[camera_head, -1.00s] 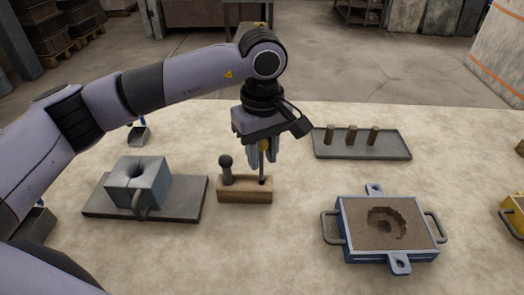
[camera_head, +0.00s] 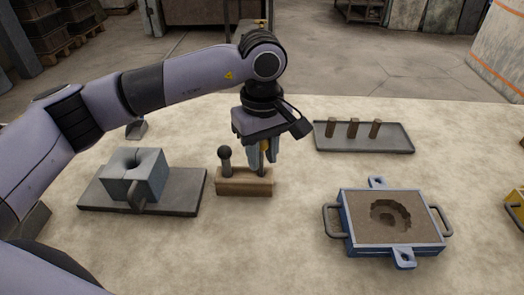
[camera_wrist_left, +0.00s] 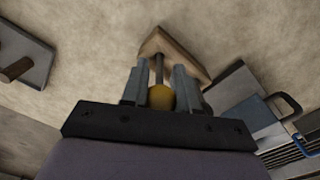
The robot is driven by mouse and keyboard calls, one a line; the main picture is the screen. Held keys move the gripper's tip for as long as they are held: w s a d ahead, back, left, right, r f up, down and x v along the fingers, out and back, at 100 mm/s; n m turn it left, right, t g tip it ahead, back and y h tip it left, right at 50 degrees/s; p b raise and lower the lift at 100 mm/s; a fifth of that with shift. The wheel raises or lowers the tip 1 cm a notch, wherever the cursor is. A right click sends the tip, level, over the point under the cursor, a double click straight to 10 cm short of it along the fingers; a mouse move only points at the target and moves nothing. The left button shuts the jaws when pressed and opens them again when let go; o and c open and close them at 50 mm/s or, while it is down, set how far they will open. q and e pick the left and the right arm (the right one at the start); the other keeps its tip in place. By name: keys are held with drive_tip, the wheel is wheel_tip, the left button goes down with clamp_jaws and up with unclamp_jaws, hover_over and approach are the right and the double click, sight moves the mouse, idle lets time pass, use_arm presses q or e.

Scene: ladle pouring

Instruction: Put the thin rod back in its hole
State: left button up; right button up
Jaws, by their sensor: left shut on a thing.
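The thin rod (camera_wrist_left: 159,70) has a yellow handle (camera_wrist_left: 161,97) and a dark slim shaft. My left gripper (camera_head: 262,160) is shut on the yellow handle, with the rod pointing down. The wooden block (camera_head: 244,188) is below the gripper; it also shows in the left wrist view (camera_wrist_left: 186,52). The rod's lower end meets the right part of the block's top, where the hole is. How deep it sits in the hole cannot be told. A dark round-headed tool (camera_head: 225,165) stands upright in the block's left part. My right gripper is not in view.
A grey-blue mould (camera_head: 150,172) on a flat plate (camera_head: 182,201) lies left of the block. A tray (camera_head: 390,143) with three brown pegs is at the back right. A blue sand-filled frame (camera_head: 350,235) with handles is at the front right. Bare table surrounds the block.

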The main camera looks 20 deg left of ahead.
use_arm(q)
drive_tip(key=shift+f+b, duration=0.75)
drive_tip(key=shift+f, duration=0.25)
drive_tip(key=o, duration=1.6)
drive_tip(key=shift+r, duration=0.15)
drive_tip(key=shift+r+p, duration=1.8)
drive_tip(key=shift+r, duration=1.15)
drive_tip(key=shift+f, duration=0.1)
